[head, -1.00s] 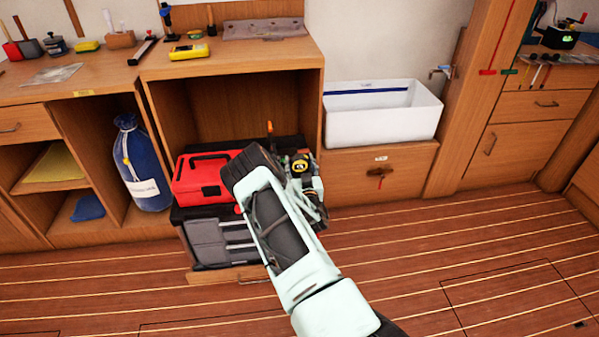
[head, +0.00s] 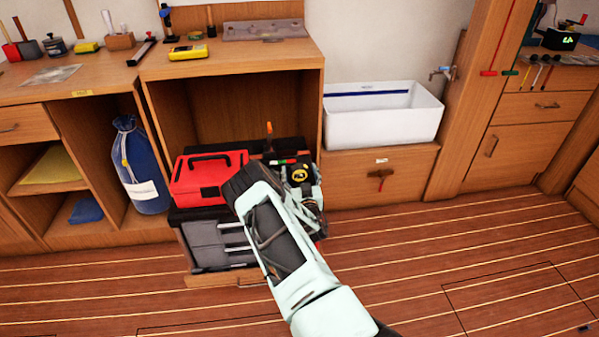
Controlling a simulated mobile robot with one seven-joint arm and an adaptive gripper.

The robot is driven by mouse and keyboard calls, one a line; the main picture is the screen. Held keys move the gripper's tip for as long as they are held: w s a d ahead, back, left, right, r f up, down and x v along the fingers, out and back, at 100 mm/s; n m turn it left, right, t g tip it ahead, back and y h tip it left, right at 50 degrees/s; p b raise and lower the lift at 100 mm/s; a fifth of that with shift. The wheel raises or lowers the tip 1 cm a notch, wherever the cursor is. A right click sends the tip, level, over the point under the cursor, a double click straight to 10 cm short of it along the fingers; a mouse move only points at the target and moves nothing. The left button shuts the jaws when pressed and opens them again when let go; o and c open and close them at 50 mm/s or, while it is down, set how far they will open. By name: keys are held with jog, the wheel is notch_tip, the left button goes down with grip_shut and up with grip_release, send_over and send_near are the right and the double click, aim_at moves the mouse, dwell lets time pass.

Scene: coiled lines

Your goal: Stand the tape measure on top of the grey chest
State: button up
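The tape measure (head: 300,175), dark with a round yellow face, is at my gripper (head: 308,190), over the right part of the grey chest (head: 206,247). It moves together with my gripper, which appears shut on it. My wrist and arm hide much of the fingers, and I cannot see whether the tape measure touches the chest's top. The grey chest has drawers at its front and a dark top, and it stands in the open bay under the counter.
A red toolbox (head: 209,177) takes up the left of the chest's top. An orange-tipped tool (head: 269,129) stands behind my wrist, and a small red and green item (head: 283,161) lies near the tape measure. A white sink (head: 383,115) is to the right. The floor (head: 430,270) is clear.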

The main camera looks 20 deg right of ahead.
jog(key=shift+r+p, duration=0.4)
jog(key=shift+p, duration=0.05)
jog(key=p+v, duration=0.2)
jog(key=v, duration=1)
jog(key=shift+f, duration=0.15)
